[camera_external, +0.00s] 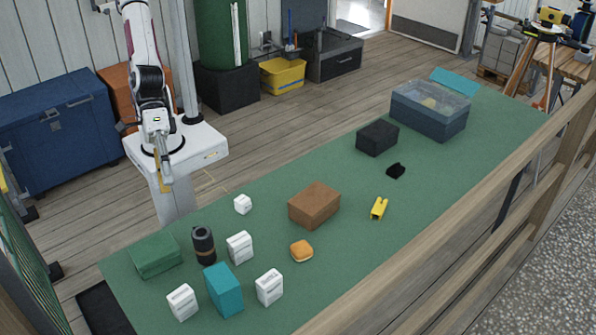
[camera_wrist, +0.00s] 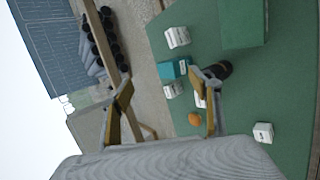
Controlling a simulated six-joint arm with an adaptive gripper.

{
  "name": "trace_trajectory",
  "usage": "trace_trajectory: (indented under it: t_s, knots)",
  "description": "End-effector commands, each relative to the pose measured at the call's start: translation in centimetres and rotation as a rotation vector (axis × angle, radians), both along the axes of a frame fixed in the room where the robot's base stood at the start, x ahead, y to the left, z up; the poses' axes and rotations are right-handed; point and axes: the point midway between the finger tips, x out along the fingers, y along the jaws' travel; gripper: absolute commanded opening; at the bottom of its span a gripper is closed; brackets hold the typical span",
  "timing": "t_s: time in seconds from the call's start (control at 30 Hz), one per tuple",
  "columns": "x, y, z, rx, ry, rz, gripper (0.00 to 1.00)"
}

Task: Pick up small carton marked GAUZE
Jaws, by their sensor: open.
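In the wrist view, white cartons show at the top (camera_wrist: 177,37) and lower right (camera_wrist: 263,132); another is partly hidden behind a finger.
A wooden rail (camera_external: 430,248) runs along the right side.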

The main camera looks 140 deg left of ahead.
Motion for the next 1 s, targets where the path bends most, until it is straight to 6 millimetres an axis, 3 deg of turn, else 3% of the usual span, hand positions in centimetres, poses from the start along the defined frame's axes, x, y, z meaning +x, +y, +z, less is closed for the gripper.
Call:
trace_trajectory:
  t_s: [0.5, 1.0]
  knots:
    - [6.3, -5.7, -5.5, -0.454, 0.051, 0.455, 0.62]
    - [9.1, -9.1, -12.4, -0.867, 0.022, 0.863, 0.62]
